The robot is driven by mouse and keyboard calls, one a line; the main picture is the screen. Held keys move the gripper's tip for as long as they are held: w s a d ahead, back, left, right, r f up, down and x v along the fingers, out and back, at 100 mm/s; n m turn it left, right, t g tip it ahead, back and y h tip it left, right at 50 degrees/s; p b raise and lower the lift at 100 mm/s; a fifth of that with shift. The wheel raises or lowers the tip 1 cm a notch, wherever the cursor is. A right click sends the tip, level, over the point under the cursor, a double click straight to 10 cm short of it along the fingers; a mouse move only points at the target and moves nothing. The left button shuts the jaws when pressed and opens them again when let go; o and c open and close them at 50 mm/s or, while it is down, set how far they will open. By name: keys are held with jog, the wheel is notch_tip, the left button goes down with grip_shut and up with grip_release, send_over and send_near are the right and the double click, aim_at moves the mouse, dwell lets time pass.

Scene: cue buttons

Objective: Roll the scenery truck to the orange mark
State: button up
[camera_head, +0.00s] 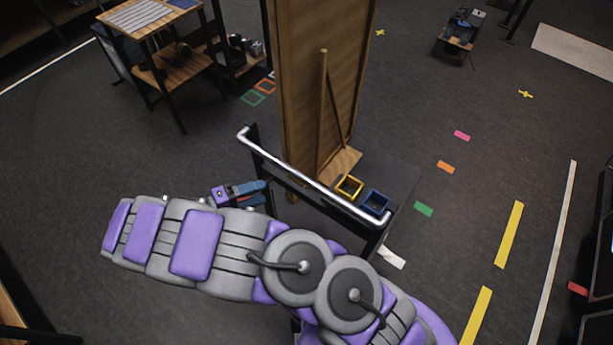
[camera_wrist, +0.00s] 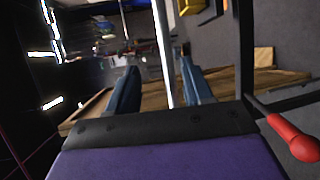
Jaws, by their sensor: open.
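The orange mark (camera_head: 446,167) lies on the floor right of the truck, between a pink mark (camera_head: 462,136) and a green mark (camera_head: 424,209). My gripper (camera_head: 264,190) is open, left of and below the rail. In the wrist view the silver rail (camera_wrist: 164,50) appears between the open fingers (camera_wrist: 160,85); I cannot tell whether they touch it.
A yellow tray (camera_head: 349,186) and a blue tray (camera_head: 375,203) sit on the truck base. A red-knobbed lever (camera_wrist: 292,138) shows at right in the wrist view. A wooden shelf table (camera_head: 150,65) stands upper left. Yellow floor strips (camera_head: 509,235) run at right.

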jog(key=b+x, duration=0.3)
jog(key=x, duration=1.3)
jog(key=shift+w+f+t, duration=0.3)
jog(key=shift+w+f, duration=0.1)
jog(key=shift+f, duration=0.05)
grip_shut()
